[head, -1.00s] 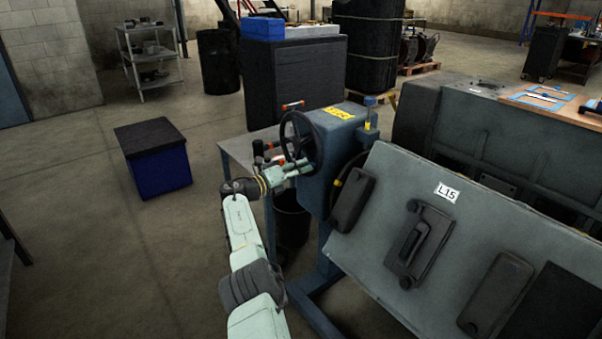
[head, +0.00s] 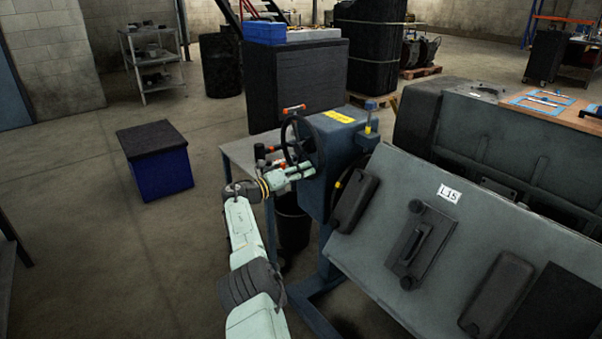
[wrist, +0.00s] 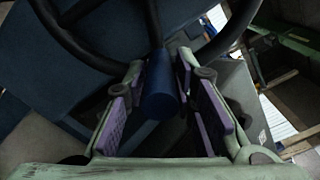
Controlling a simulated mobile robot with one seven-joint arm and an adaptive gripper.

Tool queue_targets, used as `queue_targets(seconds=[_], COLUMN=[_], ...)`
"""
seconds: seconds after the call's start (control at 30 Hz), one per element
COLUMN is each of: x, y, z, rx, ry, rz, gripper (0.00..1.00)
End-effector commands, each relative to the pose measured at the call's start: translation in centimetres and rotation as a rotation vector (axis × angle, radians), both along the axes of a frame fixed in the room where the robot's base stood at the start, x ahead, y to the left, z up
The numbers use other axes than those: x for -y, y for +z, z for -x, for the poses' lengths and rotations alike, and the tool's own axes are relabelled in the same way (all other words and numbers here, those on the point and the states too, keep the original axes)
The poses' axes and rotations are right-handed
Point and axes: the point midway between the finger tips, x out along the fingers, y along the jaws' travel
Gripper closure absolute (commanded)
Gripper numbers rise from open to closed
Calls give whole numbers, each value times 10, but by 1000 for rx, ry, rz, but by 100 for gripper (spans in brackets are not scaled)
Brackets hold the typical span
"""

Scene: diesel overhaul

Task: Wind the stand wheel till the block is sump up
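The stand wheel (head: 285,140) is a dark spoked handwheel on the left side of the blue stand gearbox (head: 338,140). My gripper (head: 309,171) is at the lower right part of its rim. In the wrist view, my gripper (wrist: 160,72) has its purple-padded fingers on both sides of the wheel's blue handle (wrist: 160,88), closed in on it near the tips. The wheel rim (wrist: 75,42) passes behind. The block (head: 365,243) hangs to the right of the gearbox, its long grey face with an L15 label tilted towards me. Its underside is hidden.
A grey bench (head: 235,150) stands behind the wheel, close to my wrist. A dark bin (head: 291,225) is below the gearbox. A blue box with a black lid (head: 160,172) stands on the floor at left. The floor between is clear.

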Motion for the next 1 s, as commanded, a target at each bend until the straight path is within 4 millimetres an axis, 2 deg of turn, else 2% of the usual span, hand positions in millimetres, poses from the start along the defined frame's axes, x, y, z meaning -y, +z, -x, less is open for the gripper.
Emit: queue_targets(seconds=[0.13, 0.57, 0.8, 1.0], x=[1, -6, -25, -62], y=[-1, 1, 0, 0], z=[0, 1, 16, 42], rx=[-2, 3, 4, 1], ry=[1, 8, 8, 8], rz=[1, 4, 2, 2], gripper=[60, 60, 60, 60])
